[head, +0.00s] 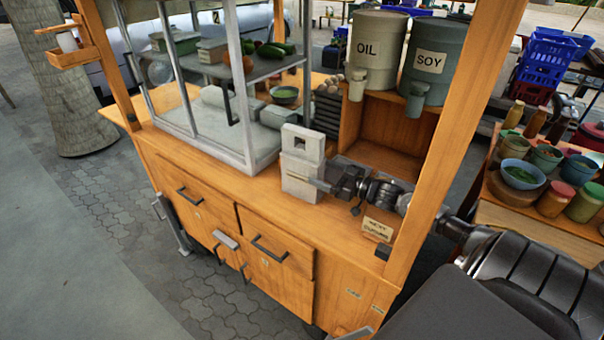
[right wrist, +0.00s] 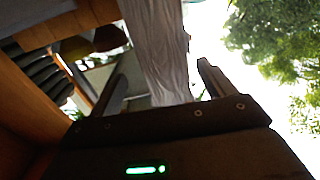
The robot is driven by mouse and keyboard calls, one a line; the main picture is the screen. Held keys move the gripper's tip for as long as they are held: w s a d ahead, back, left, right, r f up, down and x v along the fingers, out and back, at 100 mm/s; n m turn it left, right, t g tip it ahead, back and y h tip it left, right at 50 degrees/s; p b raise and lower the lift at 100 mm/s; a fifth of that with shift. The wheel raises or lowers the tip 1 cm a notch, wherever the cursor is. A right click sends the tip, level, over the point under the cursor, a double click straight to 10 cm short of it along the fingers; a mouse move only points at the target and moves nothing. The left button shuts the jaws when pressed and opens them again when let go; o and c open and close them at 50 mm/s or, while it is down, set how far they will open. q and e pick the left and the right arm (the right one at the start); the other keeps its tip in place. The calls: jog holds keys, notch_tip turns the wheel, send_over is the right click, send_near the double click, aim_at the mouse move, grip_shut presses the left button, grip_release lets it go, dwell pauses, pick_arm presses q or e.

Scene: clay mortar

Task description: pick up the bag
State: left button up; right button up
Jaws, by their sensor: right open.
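The bag (head: 301,148) is a pale grey-white upright shape with a square opening near its top. It stands on the wooden cart counter, right of the glass case. My right gripper (head: 326,184) reaches in from the right at counter height, with its fingertips at the bag's right side. In the right wrist view the wrinkled pale bag (right wrist: 164,45) shows between the two spread fingers of my right gripper (right wrist: 162,85). The gripper is open; I cannot tell whether a finger touches the bag. My left gripper is not in view.
The glass case (head: 215,85) stands close left of the bag. The OIL tin (head: 374,48) and SOY tin (head: 431,62) sit on a shelf behind. A small sign (head: 377,229) and a wooden post (head: 455,125) are near my right arm.

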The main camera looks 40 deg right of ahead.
aim_at(307, 168)
jog(key=shift+a+p+x, duration=0.15)
jog(key=shift+p+x, duration=0.25)
jog(key=shift+x, duration=0.85)
jog(key=shift+a+p+x, duration=0.15)
jog(key=shift+p+x, duration=0.2)
jog(key=shift+x, duration=0.9)
jog(key=shift+w+a, duration=0.2)
jog(key=shift+w, duration=0.1)
jog(key=c, duration=1.4)
jog(key=shift+o, duration=0.2)
notch_tip(307, 168, up, 18)
jog(key=shift+r+b, duration=0.1)
jog(key=shift+b, duration=0.75)
